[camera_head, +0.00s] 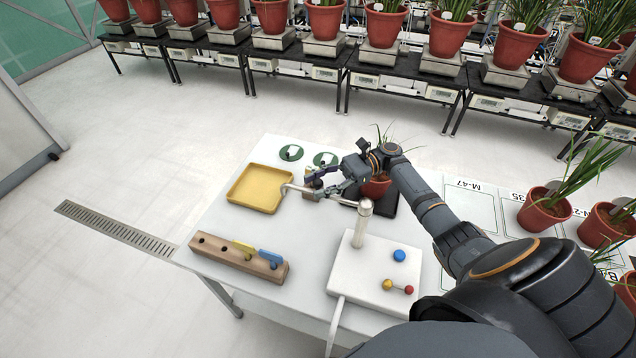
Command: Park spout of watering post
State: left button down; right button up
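The watering post (361,222) stands upright on a white base box (375,272) on the table. Its thin metal spout (290,187) reaches left from the top of the post, and its bent tip hangs over the right edge of the yellow tray. My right gripper (319,185) is at the middle of the spout, its fingers close to or around it. At this size I cannot tell whether they touch it or are closed. A red pot with a plant (375,188) sits on a dark plate behind the post, partly hidden by my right arm. My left gripper is not in view.
The yellow tray (246,203) lies left of the spout. A wooden block (225,257) with yellow and blue handled items is at the front left. Two green discs (291,153) lie at the back. Potted plants (545,209) stand at right. The base box has a blue button (399,255).

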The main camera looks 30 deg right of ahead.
jog(key=shift+w+a, duration=0.1)
jog(key=d, duration=0.7)
jog(key=shift+s+d, duration=0.25)
